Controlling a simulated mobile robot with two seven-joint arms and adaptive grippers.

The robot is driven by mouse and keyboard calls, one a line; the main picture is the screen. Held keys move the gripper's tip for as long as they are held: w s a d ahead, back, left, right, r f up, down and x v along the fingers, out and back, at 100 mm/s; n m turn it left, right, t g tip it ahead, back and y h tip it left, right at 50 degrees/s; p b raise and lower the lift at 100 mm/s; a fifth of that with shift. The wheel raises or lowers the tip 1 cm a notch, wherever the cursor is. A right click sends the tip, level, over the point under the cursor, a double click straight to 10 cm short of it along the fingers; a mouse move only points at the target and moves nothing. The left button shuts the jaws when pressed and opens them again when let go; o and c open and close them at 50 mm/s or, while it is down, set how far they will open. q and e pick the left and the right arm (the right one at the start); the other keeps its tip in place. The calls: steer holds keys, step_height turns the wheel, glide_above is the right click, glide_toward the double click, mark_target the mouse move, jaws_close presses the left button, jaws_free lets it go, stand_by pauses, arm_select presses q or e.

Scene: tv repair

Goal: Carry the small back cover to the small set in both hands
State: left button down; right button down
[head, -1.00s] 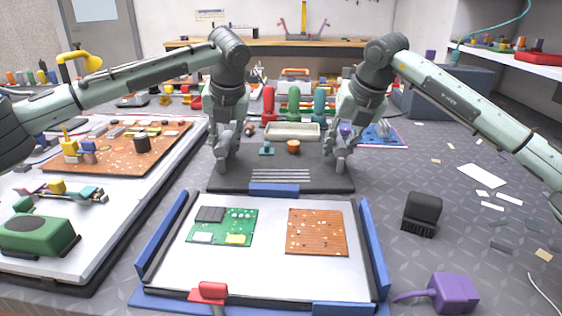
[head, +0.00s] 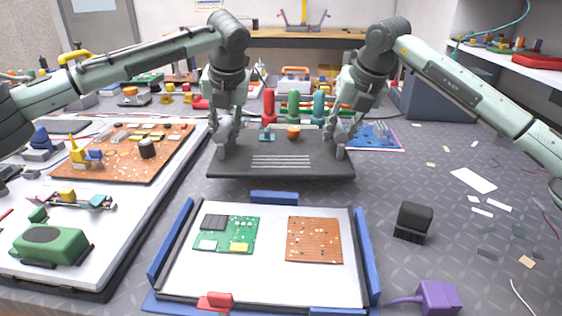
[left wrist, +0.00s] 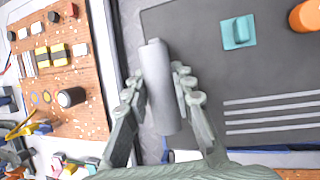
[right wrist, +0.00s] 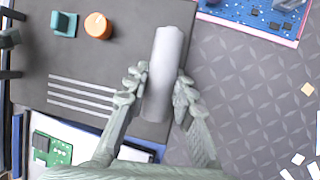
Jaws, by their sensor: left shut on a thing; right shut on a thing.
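The small back cover is a dark flat panel (head: 280,170) with pale slots, a teal knob and an orange knob on top. It is level, beyond the small set's far edge. The small set is an open white tray (head: 270,280) with blue side strips, a green board (head: 226,234) and a brown board (head: 314,240). My left gripper (head: 225,140) is shut on the grey handle at the cover's left end, which shows in the left wrist view (left wrist: 160,90). My right gripper (head: 340,140) is shut on the right-end handle, seen in the right wrist view (right wrist: 165,75).
A larger open set with a brown board (head: 130,165) lies left. A green block (head: 50,243) is on its near part. A black brush-like item (head: 413,222) and a purple item (head: 438,297) lie right of the small set. Coloured tools stand behind the cover.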

arm_select(q)
steer(key=shift+r, duration=0.1)
arm_select(e)
steer(key=shift+r, duration=0.1)
